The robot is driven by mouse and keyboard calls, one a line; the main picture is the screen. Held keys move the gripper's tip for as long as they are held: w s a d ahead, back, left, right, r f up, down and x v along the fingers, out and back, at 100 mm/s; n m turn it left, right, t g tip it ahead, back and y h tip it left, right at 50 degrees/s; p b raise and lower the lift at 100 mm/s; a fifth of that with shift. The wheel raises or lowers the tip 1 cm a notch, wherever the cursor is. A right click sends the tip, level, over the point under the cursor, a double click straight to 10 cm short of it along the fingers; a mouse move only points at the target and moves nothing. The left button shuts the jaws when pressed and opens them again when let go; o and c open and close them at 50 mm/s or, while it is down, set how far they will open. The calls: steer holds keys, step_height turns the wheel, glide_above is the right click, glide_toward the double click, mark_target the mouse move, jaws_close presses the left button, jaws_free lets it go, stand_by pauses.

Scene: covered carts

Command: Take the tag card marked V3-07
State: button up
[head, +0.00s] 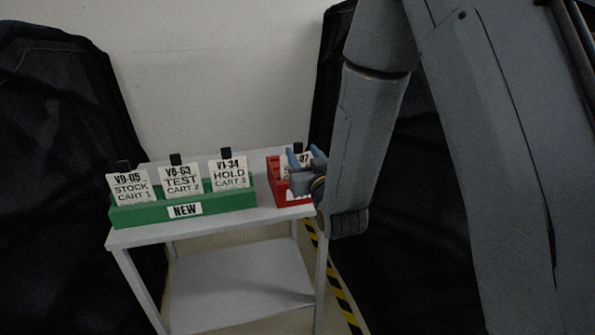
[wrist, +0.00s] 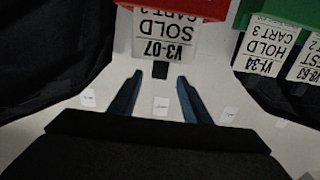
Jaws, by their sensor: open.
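The V3-07 tag card is white with black print, reads SOLD, and shows upside down in the wrist view (wrist: 165,38). It has a black tab (wrist: 160,70) on its edge. The card stands in a red holder (wrist: 210,10), also seen in the head view (head: 273,182). My gripper (wrist: 158,79) is open and empty, with the tab lined up between its two fingertips and the card body beyond them.
A green holder (head: 215,205) labelled NEW stands left of the red one. It holds three cards, V0-05 (head: 131,187), V8-63 (head: 180,181) and V1-34 (head: 229,175). Both holders stand on a grey cart (head: 140,237). Black-covered shapes (head: 60,150) flank it.

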mark_target(299, 147)
steer(key=p+x, duration=0.1)
steer(key=x, duration=0.4)
steer(key=shift+w+f+p, duration=0.1)
steer(key=shift+w+p, duration=0.05)
steer(key=shift+p, duration=0.2)
jaws_close()
